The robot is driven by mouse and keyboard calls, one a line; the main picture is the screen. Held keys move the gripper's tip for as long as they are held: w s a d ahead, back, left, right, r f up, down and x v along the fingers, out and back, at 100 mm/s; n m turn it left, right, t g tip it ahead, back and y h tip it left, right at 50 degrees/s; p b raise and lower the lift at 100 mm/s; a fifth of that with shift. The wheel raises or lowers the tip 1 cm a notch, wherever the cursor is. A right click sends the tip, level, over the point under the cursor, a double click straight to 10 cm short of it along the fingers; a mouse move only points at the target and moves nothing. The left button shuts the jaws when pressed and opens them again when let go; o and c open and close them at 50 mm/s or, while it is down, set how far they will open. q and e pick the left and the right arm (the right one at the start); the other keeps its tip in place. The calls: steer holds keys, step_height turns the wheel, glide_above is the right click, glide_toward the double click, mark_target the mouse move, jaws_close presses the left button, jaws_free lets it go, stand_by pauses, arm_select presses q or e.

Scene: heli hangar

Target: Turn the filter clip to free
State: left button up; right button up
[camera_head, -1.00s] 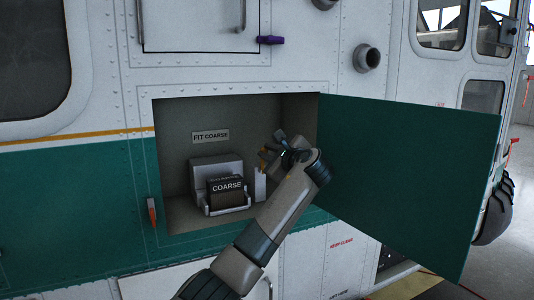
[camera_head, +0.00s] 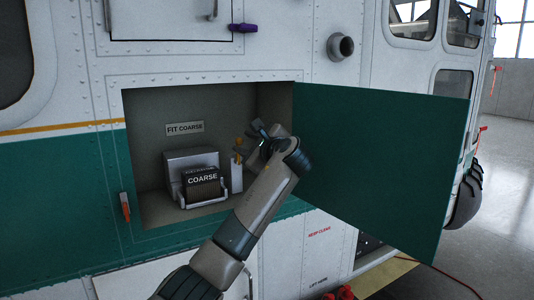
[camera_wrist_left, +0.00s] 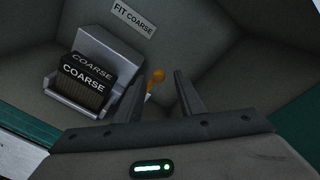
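A filter labelled COARSE (camera_head: 202,188) sits in a grey holder (camera_head: 186,160) inside an open wall bay. A small clip lever with an orange knob (camera_head: 239,144) stands upright on a pale block to the holder's right. My left gripper (camera_head: 256,135) is in the bay, just right of the knob. The lever's lower part is partly hidden there. My right gripper is not in view.
A FIT COARSE label (camera_head: 185,128) is on the bay's back wall. The green door (camera_head: 380,165) is swung open to the right, close beside my left arm. An orange-red latch (camera_head: 125,207) is left of the bay, and a purple handle (camera_head: 243,28) is above.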

arm_select(q)
steer(key=b+v, duration=0.7)
steer(key=v, duration=0.8)
steer(key=shift+f, duration=0.1)
